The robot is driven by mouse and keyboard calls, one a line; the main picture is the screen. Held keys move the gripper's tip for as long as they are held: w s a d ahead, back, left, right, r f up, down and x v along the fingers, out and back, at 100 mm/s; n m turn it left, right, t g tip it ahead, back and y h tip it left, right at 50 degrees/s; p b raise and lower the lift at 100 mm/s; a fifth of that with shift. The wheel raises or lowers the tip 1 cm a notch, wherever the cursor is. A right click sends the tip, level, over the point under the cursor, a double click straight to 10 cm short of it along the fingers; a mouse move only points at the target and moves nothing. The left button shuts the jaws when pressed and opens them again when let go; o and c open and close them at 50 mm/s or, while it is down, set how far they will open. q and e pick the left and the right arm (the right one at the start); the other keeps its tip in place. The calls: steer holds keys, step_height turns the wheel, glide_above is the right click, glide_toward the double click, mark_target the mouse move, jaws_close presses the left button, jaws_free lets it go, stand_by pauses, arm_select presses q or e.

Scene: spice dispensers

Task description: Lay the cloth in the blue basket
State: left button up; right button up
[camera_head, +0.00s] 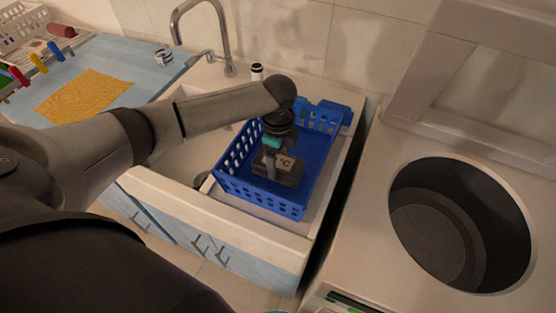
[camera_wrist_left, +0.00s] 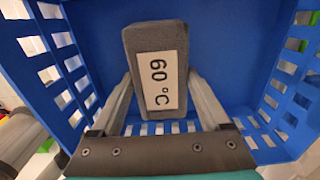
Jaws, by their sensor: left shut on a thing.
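The blue basket (camera_head: 233,155) stands in the right part of the sink unit, with perforated walls and an open top. My left gripper (camera_head: 277,162) points down inside it and is shut on a grey folded cloth (camera_head: 291,178) with a white "60 °C" label. In the left wrist view the grey cloth (camera_wrist_left: 155,38) sits between both fingers (camera_wrist_left: 158,95), over the blue basket floor (camera_wrist_left: 90,30). I cannot tell whether the cloth touches the floor. My right gripper is not in view.
A tap (camera_head: 228,45) rises behind the sink. A yellow mat-like piece (camera_head: 84,95) lies on the light blue counter at the left, near coloured clips. A white machine with a round dark opening (camera_head: 460,225) stands at the right. The sink bowl left of the basket is partly hidden by my arm.

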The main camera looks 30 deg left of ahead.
mark_target(278, 161)
arm_select(q)
steer(key=shift+f, duration=0.2)
steer(key=o, duration=1.5)
steer(key=shift+c, duration=0.2)
step_height(278, 161, up, 12)
steer(key=p, duration=0.2)
steer(key=shift+r, duration=0.15)
